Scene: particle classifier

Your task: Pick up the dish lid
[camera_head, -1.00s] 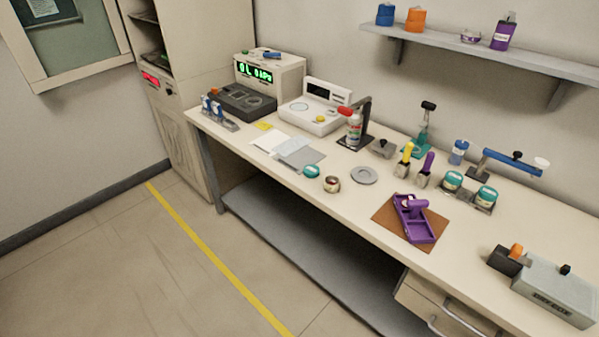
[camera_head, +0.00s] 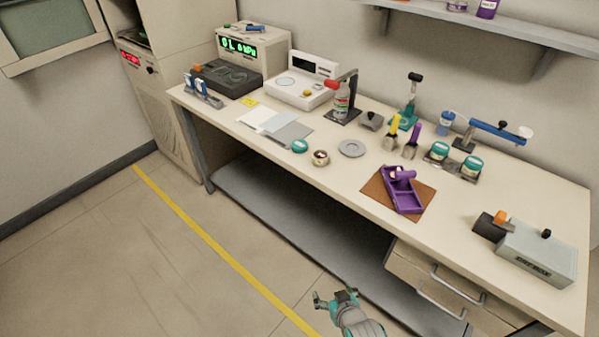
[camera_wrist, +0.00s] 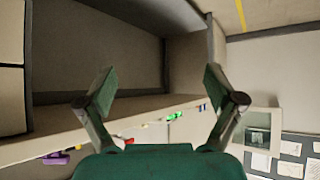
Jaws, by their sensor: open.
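I cannot tell for certain which piece is the dish lid. A round teal-topped piece (camera_head: 300,146) lies near the bench's front edge. Beside it on the right is a small round dish (camera_head: 320,157) with dark contents. A flat grey disc (camera_head: 351,148) lies further right. My gripper (camera_head: 333,298) is low in front of the bench, well apart from these pieces. In the wrist view my gripper (camera_wrist: 159,82) is open and empty, its two fingers spread. Small coloured items show there beyond the bench edge, too small to identify.
The bench (camera_head: 300,180) has a lower shelf (camera_head: 290,225) and drawers (camera_head: 440,285). A purple tray (camera_head: 403,195) lies on a brown mat, right of the disc. Grey sheets (camera_head: 290,134) lie behind the teal piece. Instruments stand along the back. Floor left of the bench is clear.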

